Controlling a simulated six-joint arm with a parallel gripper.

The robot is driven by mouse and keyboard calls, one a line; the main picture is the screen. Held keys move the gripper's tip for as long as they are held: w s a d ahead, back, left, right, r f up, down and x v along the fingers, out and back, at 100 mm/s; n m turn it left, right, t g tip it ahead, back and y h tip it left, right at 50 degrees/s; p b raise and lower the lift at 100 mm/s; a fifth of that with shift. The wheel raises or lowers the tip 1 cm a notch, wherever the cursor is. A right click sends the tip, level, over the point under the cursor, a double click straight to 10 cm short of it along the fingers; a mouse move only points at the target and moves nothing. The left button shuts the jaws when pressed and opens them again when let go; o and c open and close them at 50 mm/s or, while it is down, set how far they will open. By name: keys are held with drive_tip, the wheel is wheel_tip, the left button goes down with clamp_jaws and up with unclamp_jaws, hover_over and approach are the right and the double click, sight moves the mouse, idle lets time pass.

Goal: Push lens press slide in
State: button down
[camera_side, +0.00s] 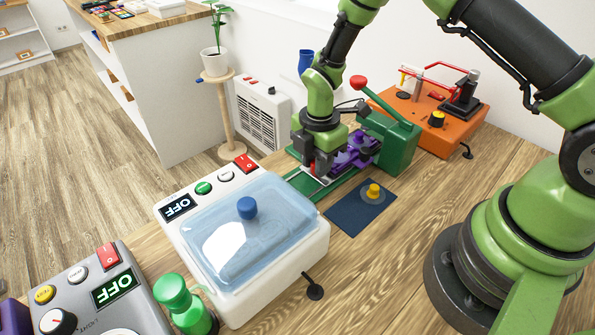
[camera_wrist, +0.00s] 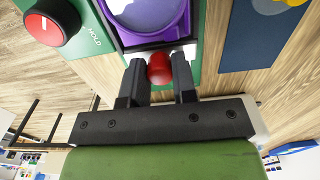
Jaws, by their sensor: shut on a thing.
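The green lens press (camera_side: 398,145) stands on the wooden bench, with a lever ending in a red ball (camera_side: 358,82). Its slide carries a purple lens holder (camera_side: 360,148) at the press, above a green rail base. In the wrist view the purple holder (camera_wrist: 182,22) surrounds a clear round lens (camera_wrist: 140,12). My gripper (camera_side: 316,172) is over the rail, left of the press body. In the wrist view my gripper (camera_wrist: 159,84) is shut on the red knob (camera_wrist: 159,68) at the slide's near end. How deep the slide sits is partly hidden by my gripper.
A white machine with a clear blue lid (camera_side: 250,235) stands just in front. A blue mat (camera_side: 345,222) with a yellow knob (camera_side: 374,190) lies beside the rail. An orange device (camera_side: 425,115) is behind the press. A red HOLD dial (camera_wrist: 45,25) is close by.

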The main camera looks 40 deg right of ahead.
drive_tip(key=shift+d, duration=1.35)
drive_tip(key=c, duration=0.9)
unclamp_jaws()
wheel_tip(320, 180, up, 10)
drive_tip(key=s+r+m+t, duration=0.25)
drive_tip(key=r+m, duration=0.35)
drive_tip(key=r, duration=0.3)
drive_tip(key=s+a+r+m+t, duration=0.1)
drive_tip(key=s+r+m, duration=0.2)
drive_tip(key=s+m, duration=0.2)
drive_tip(key=s+a+r+m+t+y, duration=0.1)
drive_tip(key=s+r+m+t, duration=0.1)
drive_tip(key=s+m, duration=0.3)
drive_tip(key=s+a+r+m+t+y, duration=0.1)
drive_tip(key=s+r+m, duration=0.3)
drive_tip(key=s+m, duration=0.2)
drive_tip(key=shift+s+r+t, duration=0.35)
drive_tip(key=shift+r, duration=0.05)
